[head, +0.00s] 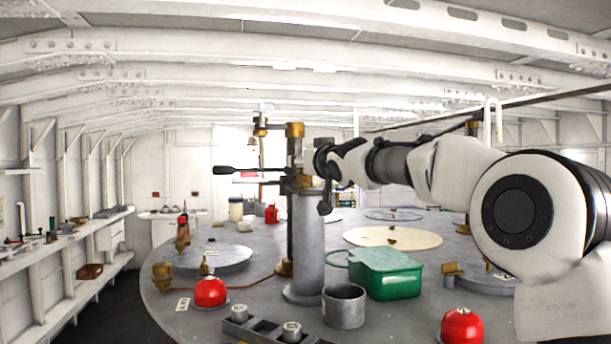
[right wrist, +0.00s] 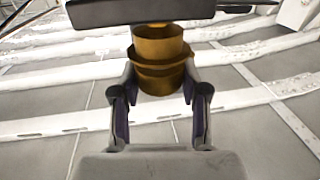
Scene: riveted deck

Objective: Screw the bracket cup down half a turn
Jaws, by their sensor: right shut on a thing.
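The bracket cup is a brass, ringed cup (right wrist: 158,50), seen large in the right wrist view. My right gripper (right wrist: 160,88) has one finger on each side of it and is shut on it. In the head view my right arm reaches in from the right, and its gripper (head: 322,190) is at the upper part of a grey column. Brass parts (head: 300,181) show there, close to the fingers; the exact grip is too small to see. A dark flat part (right wrist: 150,11) crosses just above the cup in the wrist view. My left gripper is not in view.
The column stands on a round grey table (head: 240,272). A dark-handled lever (head: 223,170) sticks out left of the column. A green box (head: 385,275), a grey cylinder (head: 344,308) and red domes (head: 210,291) stand near its foot. A shelf (head: 95,228) runs along the left wall.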

